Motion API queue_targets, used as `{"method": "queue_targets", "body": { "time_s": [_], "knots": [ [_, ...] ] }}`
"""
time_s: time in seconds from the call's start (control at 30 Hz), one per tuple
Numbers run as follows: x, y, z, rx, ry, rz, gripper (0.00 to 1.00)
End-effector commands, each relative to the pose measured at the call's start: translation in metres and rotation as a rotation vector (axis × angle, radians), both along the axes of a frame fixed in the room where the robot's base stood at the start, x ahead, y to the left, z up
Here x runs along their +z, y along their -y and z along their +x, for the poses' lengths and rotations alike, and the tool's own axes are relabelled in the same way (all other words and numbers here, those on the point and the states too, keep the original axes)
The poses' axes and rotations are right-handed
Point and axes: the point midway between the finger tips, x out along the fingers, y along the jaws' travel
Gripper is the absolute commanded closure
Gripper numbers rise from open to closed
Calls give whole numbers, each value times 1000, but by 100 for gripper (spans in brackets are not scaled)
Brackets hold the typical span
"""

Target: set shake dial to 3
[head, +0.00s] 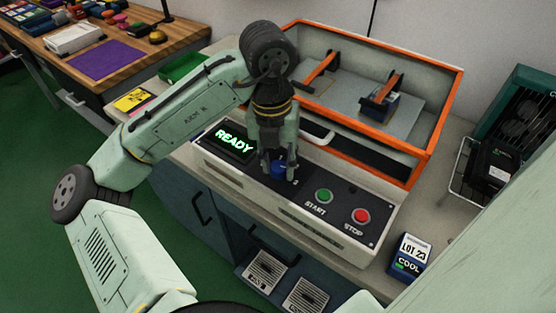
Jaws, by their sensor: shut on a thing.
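A shaker machine has a sloped dark front panel (257,178). Its lit display (233,143) reads READY in green. My gripper (282,172) points down over the panel and is shut on the dial. The fingers hide much of the dial, and I cannot read its marks or setting. A green START button (324,195) and a red STOP button (361,216) are to the right of the dial.
An orange-framed open chamber (440,115) behind the panel holds a plate with orange clamps. A blue LOT 23 COOL box (408,256) stands at the right of the bench. A green tray (184,67) and a yellow sign (132,99) lie left. A wooden table (150,50) is farther back.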

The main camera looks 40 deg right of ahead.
Motion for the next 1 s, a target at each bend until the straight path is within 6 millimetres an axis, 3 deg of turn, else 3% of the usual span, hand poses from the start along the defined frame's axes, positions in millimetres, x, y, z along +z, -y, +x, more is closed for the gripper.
{"method": "queue_targets", "body": {
  "time_s": [0.43, 0.47, 0.73, 1.0],
  "knots": [
    [-1, -1, -1, -12, -2, 4, 98],
    [-1, -1, -1, -12, -2, 4, 68],
    [-1, 0, 0, -10, -1, 2, 50],
    [0, 0, 0, -9, 0, 0, 49]
  ]
}}
